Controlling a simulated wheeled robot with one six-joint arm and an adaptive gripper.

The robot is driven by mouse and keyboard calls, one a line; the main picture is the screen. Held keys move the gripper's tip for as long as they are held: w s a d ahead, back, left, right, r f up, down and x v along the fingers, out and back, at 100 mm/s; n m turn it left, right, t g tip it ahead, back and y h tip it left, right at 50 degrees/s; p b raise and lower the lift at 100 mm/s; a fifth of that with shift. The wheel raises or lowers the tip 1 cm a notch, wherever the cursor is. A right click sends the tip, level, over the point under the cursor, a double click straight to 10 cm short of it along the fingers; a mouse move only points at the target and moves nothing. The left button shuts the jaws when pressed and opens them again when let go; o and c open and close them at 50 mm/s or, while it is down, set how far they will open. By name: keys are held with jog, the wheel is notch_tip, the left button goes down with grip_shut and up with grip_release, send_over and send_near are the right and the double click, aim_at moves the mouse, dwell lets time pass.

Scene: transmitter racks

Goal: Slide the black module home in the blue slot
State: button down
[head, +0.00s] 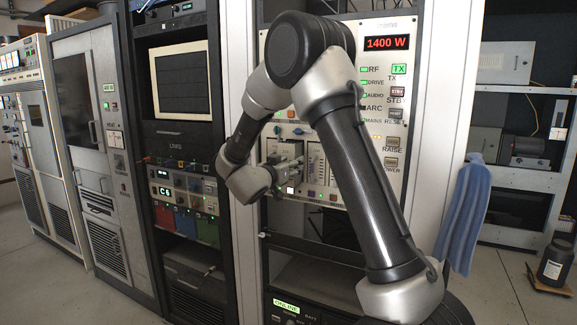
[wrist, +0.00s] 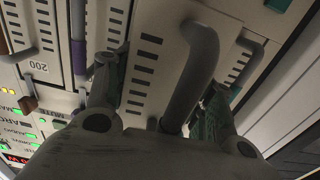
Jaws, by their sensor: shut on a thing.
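My gripper (wrist: 160,88) is at the row of plug-in modules in the white transmitter rack; in the head view it (head: 288,172) is partly hidden by my arm. In the wrist view its two fingers, with green pads, stand on either side of a module (wrist: 150,70) with a pale, vented front. A thick dark grey handle (wrist: 190,75) rises from that front between the fingers. The gripper is shut on this module. How deep the module sits is hidden. I cannot make out a black body or a blue slot mark at the gripper.
Neighbouring modules carry similar handles (wrist: 45,30) close on both sides, leaving little room. The rack's lit panel (head: 385,70) is beside my arm. A rack with red, blue (head: 186,225) and green panels stands to the left. A blue towel (head: 465,210) hangs at the right.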

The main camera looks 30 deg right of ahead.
jog(key=shift+x, duration=0.8)
jog(key=shift+c, duration=2.4)
grip_release()
jog(key=shift+r, duration=0.1)
jog(key=v, duration=1.2)
jog(key=shift+c, duration=0.2)
